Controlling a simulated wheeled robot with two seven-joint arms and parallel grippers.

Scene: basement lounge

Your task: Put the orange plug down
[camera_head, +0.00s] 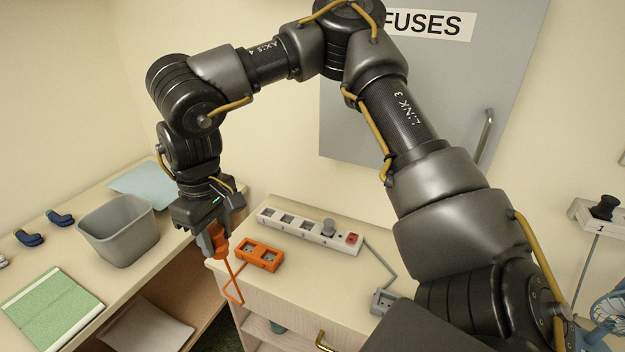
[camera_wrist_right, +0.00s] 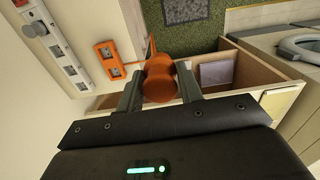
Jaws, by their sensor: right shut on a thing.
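My right gripper (camera_head: 213,232) is shut on the orange plug (camera_head: 220,240), near the left edge of the low cabinet top. The right wrist view shows the orange plug (camera_wrist_right: 160,82) between the two fingers of the right gripper (camera_wrist_right: 160,92). An orange cord hangs from the plug in a loop past the cabinet edge. An orange socket block (camera_head: 260,254) lies on the cabinet just right of the plug; it also shows in the wrist view (camera_wrist_right: 110,60). My left gripper is in neither view.
A white power strip (camera_head: 285,219) with a grey plug in it lies behind the orange block. A grey bin (camera_head: 118,230), a green book (camera_head: 50,308) and blue items (camera_head: 28,238) are on the left counter. The front of the cabinet top (camera_head: 300,280) is clear.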

